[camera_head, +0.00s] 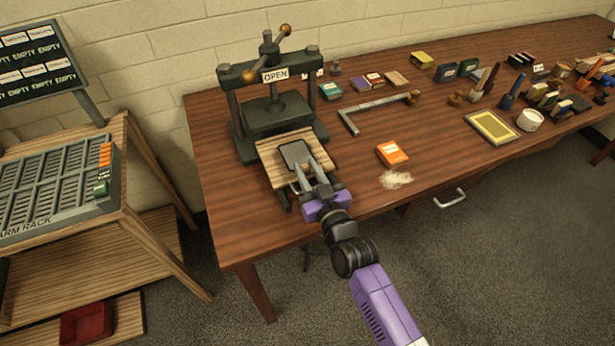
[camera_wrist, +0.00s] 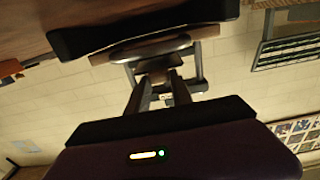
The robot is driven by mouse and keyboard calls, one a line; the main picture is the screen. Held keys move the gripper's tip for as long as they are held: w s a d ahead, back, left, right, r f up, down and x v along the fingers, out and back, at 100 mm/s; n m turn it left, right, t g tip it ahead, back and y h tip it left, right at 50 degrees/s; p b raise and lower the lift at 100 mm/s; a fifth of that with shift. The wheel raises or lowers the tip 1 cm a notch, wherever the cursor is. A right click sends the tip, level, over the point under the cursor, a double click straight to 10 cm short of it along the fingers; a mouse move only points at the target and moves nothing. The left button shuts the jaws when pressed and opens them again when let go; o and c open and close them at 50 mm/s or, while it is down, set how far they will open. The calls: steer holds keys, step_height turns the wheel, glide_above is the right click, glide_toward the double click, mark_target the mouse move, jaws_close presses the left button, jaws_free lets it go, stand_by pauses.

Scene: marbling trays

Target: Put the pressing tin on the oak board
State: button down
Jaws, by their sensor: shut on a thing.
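The pressing tin (camera_head: 296,153) is a flat, dark grey, rounded plate. In the head view it is over the right part of the pale oak board (camera_head: 270,160), at the front of the press. My gripper (camera_head: 303,172) is shut on the tin's near edge, with its fingers reaching in from the front right. I cannot tell whether the tin touches the board or is held just above it. In the wrist view the picture is upside down and dark, and I cannot clearly make out the tin.
The dark green press (camera_head: 275,107) stands right behind the board, with an OPEN sign. An orange box (camera_head: 392,153) and a metal square (camera_head: 372,107) lie to the right. Several small items fill the table's far right.

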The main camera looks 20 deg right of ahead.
steer(key=shift+f, duration=0.3)
steer(key=shift+f, duration=0.1)
steer(key=shift+f, duration=0.15)
steer(key=c, duration=1.1)
jaws_free()
steer(key=shift+c, duration=0.2)
steer(key=shift+r, duration=0.25)
steer(key=s+b, duration=0.1)
steer(key=s, duration=1.1)
steer(key=shift+b, duration=0.3)
